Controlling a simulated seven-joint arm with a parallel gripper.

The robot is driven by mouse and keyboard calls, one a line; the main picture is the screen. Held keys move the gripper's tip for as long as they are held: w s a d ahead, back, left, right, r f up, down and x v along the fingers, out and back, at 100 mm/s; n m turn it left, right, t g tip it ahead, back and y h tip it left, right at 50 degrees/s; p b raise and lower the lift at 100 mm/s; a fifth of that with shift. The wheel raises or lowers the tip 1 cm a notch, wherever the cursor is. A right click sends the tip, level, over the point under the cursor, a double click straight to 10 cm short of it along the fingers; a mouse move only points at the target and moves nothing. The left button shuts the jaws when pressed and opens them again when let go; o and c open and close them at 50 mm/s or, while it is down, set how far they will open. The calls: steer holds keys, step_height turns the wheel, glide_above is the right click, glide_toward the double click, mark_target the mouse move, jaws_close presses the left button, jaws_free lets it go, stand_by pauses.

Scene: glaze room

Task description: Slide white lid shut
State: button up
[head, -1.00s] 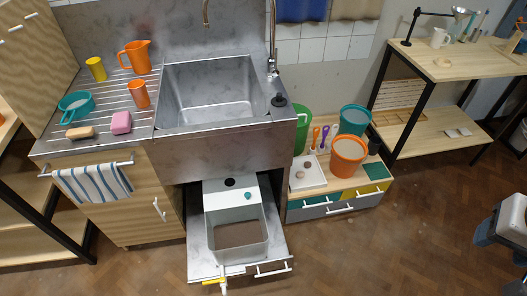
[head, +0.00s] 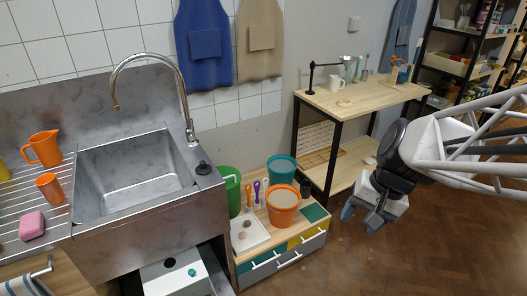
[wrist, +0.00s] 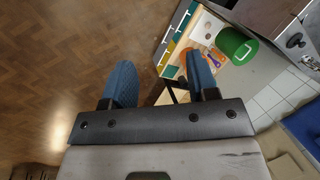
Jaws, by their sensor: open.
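The white lid (head: 180,284) shows at the bottom edge of the head view, under the sink. It has a round black spot (head: 170,263) and a small teal knob (head: 192,272). The frame edge cuts off most of the bin that goes with it, so the lid's position over the opening does not show now. My gripper (head: 361,217) is at the right of the head view, in the air over the floor, well away from the lid. In the wrist view my gripper (wrist: 160,60) has its two blue fingers apart with nothing between them.
A low cabinet (head: 270,262) with a green bin (head: 229,190), an orange bucket (head: 283,210) and a teal bucket (head: 281,170) stands between the sink and my gripper. A wooden workbench (head: 362,97) is behind. The floor (head: 400,265) below my gripper is clear.

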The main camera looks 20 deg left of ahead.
steer(key=w+a+f+m+g+y, duration=0.2)
steer(key=w+a+f, duration=0.3)
steer(key=a+f, duration=0.3)
steer(key=w+a+f+m+g+y, duration=0.15)
steer(key=w+a+f, duration=0.35)
steer(key=a, duration=0.5)
steer(key=w+a+f+m+g+y, duration=0.15)
steer(key=w+a+f, duration=0.25)
steer(key=a+f, duration=0.5)
steer(key=a+f+m+y, duration=0.3)
steer(key=a+f, duration=0.9)
steer(key=f, duration=0.3)
steer(key=m+y, duration=0.1)
steer(key=m, duration=0.3)
glide_toward(192, 272)
steer(key=a, duration=0.1)
steer(key=shift+s+a+f, duration=0.3)
steer(key=shift+f, duration=0.05)
steer(key=shift+a, duration=0.1)
steer(key=shift+x, duration=3.8)
jaws_close()
